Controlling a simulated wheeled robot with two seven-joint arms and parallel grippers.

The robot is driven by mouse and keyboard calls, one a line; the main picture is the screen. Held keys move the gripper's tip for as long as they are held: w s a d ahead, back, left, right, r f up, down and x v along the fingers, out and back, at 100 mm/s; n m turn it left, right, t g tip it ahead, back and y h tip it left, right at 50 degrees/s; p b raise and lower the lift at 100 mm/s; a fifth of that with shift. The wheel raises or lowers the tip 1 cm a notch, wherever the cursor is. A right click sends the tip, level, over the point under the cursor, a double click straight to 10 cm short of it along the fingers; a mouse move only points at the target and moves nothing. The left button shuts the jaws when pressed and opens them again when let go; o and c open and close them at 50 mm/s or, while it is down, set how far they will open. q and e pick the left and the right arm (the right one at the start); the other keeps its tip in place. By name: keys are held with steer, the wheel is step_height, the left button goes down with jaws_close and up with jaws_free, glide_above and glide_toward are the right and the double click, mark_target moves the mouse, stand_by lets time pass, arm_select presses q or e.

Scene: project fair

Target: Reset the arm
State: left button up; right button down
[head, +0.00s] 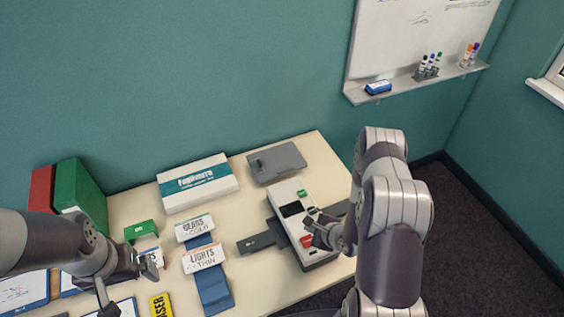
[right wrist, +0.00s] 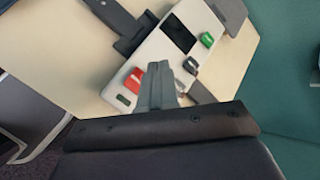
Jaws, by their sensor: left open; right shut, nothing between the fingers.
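A pale box-shaped device (head: 290,206) stands on the table's right part, with a black window, a green button (head: 302,193) and a red button (head: 306,241). Dark flat bars stick out on both sides of it. In the right wrist view the device (right wrist: 150,62), red button (right wrist: 134,80) and green button (right wrist: 207,40) show again. My right gripper (head: 312,222) is shut and empty over the device, close to the red button; contact cannot be told. Its closed fingers (right wrist: 162,86) show beside the red button. My left gripper (head: 142,268) is open and empty over the table's left part.
A white and teal box (head: 197,185) and a grey case (head: 277,162) stand at the back of the table (head: 244,204). A whiteboard ledge (head: 410,84) holds markers.

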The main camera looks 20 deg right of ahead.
steer(key=s+d+n+g+h+b, duration=0.2)
steer(key=s+n+g+b, duration=0.3)
steer(key=s+n+g, duration=0.75)
steer(key=s+a+r+n+t+b, duration=0.1)
steer(key=a+r+n+t+b, duration=0.3)
steer(key=a+r+n+b, duration=0.5)
steer(key=shift+a+r+n+h, duration=0.25)
steer(key=shift+r+n, duration=0.8)
steer(key=shift+r, duration=0.65)
